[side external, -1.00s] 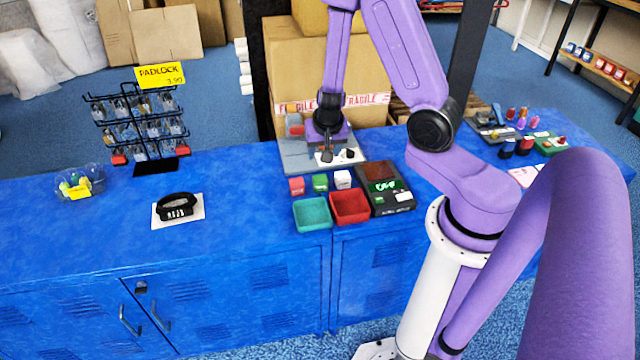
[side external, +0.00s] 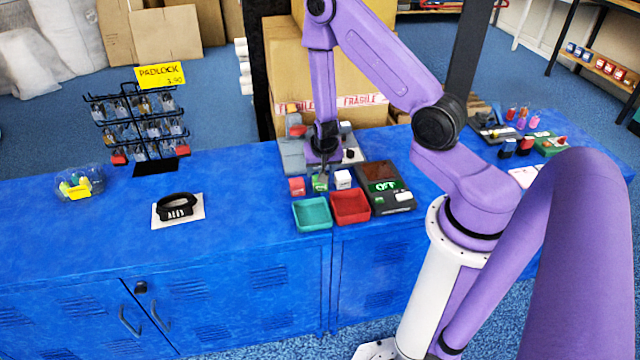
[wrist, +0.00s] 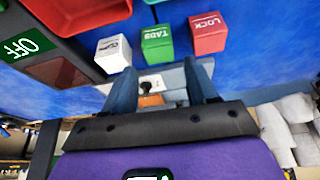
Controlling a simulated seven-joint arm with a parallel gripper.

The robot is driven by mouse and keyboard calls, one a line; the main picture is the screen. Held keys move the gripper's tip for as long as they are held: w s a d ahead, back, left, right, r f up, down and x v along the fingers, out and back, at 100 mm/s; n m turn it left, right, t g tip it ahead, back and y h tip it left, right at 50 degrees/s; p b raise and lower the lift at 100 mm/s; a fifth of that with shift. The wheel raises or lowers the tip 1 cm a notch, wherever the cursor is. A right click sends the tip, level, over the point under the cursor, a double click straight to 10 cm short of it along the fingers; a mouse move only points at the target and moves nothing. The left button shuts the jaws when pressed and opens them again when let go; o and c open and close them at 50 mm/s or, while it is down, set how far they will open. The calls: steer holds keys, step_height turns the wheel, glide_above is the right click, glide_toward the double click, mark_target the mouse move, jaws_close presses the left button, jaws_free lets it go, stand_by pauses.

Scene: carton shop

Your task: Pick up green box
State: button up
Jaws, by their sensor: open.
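The green box (side external: 319,184) stands on the blue counter between a red box (side external: 297,187) and a white box (side external: 342,179). In the wrist view the green box (wrist: 157,45) has white lettering and lies ahead of my fingertips, between the white box (wrist: 113,54) and the red box (wrist: 208,33). My gripper (side external: 321,176) is over the green box in the side view, its fingers partly overlapping it there. In the wrist view my gripper (wrist: 160,77) is open, its two fingers apart with nothing between them. Whether the fingers touch the box cannot be told.
A teal tray (side external: 312,214) and a red tray (side external: 350,207) sit in front of the boxes. A dark device with a green display (side external: 386,186) is to their right. A padlock rack (side external: 140,125) stands far left.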

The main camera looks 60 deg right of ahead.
steer(key=shift+x, duration=3.6)
steer(key=c, duration=0.7)
